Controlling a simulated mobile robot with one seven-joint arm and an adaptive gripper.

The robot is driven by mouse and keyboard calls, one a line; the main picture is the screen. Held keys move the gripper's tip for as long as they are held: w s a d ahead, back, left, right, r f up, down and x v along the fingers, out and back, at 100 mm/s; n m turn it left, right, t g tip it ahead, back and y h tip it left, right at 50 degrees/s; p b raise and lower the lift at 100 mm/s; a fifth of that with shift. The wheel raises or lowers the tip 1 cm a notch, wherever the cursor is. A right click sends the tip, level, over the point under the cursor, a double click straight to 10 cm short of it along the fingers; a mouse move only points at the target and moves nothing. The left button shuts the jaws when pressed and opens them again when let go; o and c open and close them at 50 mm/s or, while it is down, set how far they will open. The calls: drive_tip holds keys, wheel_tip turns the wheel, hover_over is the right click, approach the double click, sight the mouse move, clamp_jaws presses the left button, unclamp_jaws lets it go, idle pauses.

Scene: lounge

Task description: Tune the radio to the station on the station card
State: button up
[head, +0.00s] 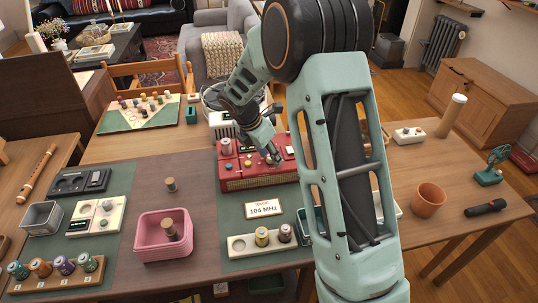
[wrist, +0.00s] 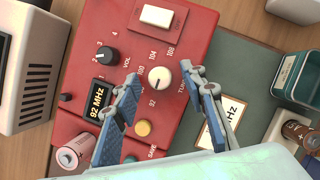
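The red radio (head: 240,184) stands on the table under my gripper (head: 274,160). In the wrist view its display (wrist: 98,100) reads 92 MHz. The cream tuning knob (wrist: 160,78) sits among the scale marks, which include 92, 104 and 108. My gripper (wrist: 161,76) is open, one finger on each side of this knob; contact is not clear. A black volume knob (wrist: 107,54), a yellow button (wrist: 143,128) by the word SAVE and a white switch (wrist: 157,16) are on the same face. The station card (head: 264,208) reads 104 MHz.
A pink-white cylinder (wrist: 75,154) stands at the radio's edge. A terracotta pot (head: 430,196) stands to the right. My arm hides part of the table.

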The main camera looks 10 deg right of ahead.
clamp_jaws()
